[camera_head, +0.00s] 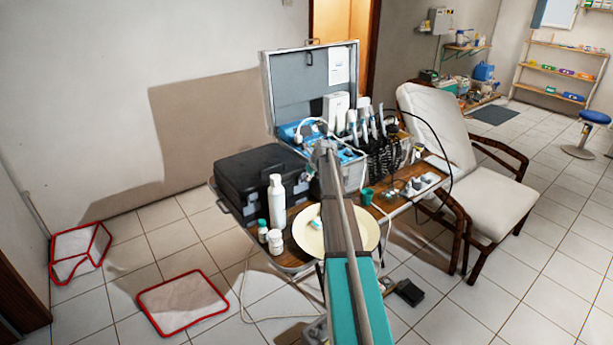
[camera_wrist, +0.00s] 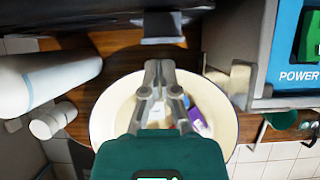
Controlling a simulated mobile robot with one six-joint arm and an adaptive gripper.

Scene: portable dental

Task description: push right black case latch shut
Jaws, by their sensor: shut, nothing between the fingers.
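The black case (camera_head: 262,168) lies closed-lidded at the left of the wooden table in the head view. In the wrist view its dark front (camera_wrist: 100,12) runs along the top edge. A grey-black latch (camera_wrist: 160,28) juts from that front, just beyond my fingertips; I cannot tell how far open it stands. My gripper (camera_wrist: 158,64) is shut and empty, pointing at the latch with a small apparent gap. It is over the cream plate (camera_wrist: 105,110).
A white bottle (camera_head: 277,200) and small jars (camera_head: 275,242) stand left of my gripper. The open silver case (camera_head: 268,90) with a blue panel (camera_wrist: 297,50) is close on the right. A green cup (camera_head: 367,196) stands beyond the plate. Floor at the left is mostly free.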

